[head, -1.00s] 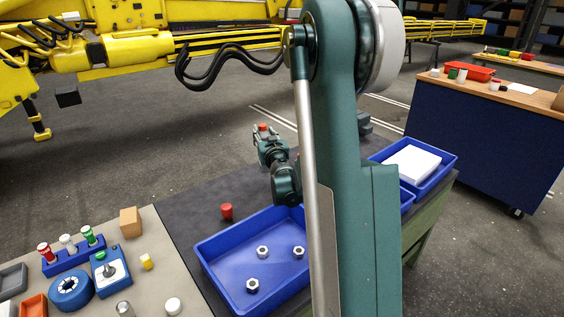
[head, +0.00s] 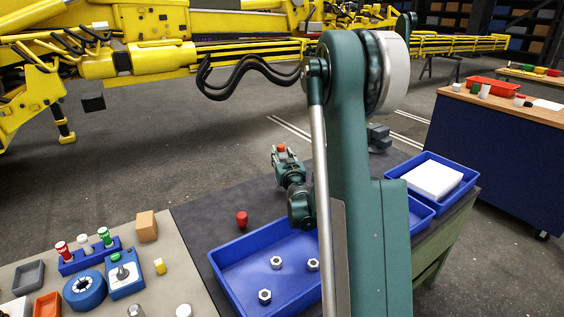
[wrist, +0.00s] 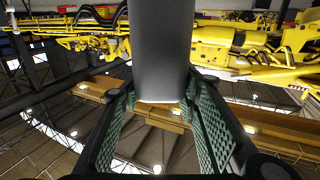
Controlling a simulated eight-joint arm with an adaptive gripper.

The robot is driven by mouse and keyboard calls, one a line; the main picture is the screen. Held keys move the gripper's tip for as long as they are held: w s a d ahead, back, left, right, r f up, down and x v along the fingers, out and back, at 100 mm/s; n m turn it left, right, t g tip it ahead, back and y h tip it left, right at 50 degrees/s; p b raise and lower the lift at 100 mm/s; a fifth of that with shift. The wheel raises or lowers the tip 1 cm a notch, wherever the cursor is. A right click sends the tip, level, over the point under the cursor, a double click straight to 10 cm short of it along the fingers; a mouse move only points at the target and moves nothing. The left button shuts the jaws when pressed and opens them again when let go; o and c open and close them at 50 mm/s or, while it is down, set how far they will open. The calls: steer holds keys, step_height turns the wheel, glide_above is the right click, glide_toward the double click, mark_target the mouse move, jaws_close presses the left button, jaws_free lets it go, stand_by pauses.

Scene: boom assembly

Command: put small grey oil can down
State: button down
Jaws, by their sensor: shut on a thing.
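The small grey oil can (wrist: 160,50) is a smooth dark grey cylinder in the wrist view, held between the two green textured finger pads. Its upper part runs out of the picture. My gripper (wrist: 158,112) is shut on it. In the head view my gripper (head: 283,160) is small and far off, over the far part of the dark table top (head: 200,214). A red top (head: 281,148) shows between its fingers. The can's grey body is hard to make out there, and I cannot tell its height above the table.
A blue tray (head: 228,268) with several nuts lies in front. Another blue tray (head: 462,190) holds a white block (head: 432,179) at right.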

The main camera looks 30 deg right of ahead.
steer(key=shift+f+b, duration=0.4)
steer(key=shift+f, duration=1.45)
steer(key=c, duration=1.7)
jaws_free()
steer(key=shift+r, duration=0.25)
steer(key=p+v, duration=0.1)
steer(key=v, duration=0.6)
steer(key=shift+s, duration=0.2)
steer(key=shift+a, duration=0.2)
